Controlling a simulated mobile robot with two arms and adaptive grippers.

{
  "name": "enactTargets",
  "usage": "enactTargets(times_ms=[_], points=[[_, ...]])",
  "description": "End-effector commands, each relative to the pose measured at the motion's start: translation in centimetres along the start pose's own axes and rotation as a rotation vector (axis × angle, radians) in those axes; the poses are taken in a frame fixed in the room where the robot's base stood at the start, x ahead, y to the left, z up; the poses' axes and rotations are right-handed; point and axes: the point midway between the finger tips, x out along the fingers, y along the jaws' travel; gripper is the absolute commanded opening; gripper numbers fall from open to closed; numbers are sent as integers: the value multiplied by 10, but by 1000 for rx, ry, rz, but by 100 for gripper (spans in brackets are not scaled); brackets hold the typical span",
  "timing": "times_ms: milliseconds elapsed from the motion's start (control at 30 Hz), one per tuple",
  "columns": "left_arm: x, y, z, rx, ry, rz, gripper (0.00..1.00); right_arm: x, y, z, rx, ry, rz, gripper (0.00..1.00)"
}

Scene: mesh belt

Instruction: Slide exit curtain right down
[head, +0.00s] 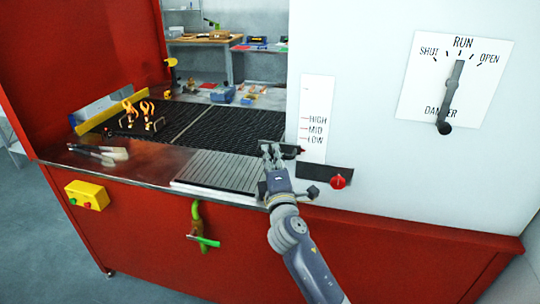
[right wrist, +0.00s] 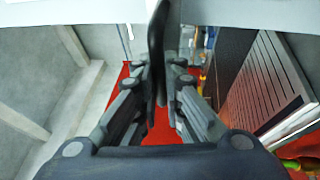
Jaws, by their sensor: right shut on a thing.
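A white scale plate (head: 316,118) marked HIGH, MID and LOW is on the white front panel (head: 375,170), at the right edge of the opening. A dark handle (head: 293,150) sticks out at this edge, a little below the LOW mark. My right gripper (head: 271,150) is at the handle's left end. In the right wrist view, its fingers (right wrist: 158,85) are shut on the thin dark handle (right wrist: 157,40), which stands between them. The curtain itself cannot be made out clearly. My left gripper is not in view.
A red knob (head: 338,181) sits on a dark plate right of my gripper. A dial lever (head: 451,95) is at upper right. The dark mesh belt (head: 225,128) and a ribbed plate (head: 222,172) lie left.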

Motion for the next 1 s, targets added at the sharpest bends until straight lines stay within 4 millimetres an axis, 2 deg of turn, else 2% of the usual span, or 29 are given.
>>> enactTargets(times_ms=[33,100,467,500,567,867,1000], points=[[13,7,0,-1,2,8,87,-3,-16,-1,0,-1,-6,0],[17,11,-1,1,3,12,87,-4,-20,-1,0,-2,-6,0],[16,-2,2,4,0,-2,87,-4,-23,-1,0,-2,-13,0],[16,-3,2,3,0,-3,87,-4,-24,-2,0,-2,-14,18],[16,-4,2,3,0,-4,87,-4,-23,-1,0,-2,-14,30],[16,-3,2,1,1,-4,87,-4,-19,-1,0,-2,-6,30],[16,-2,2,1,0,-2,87,-10,-19,-1,0,-2,-6,30]])
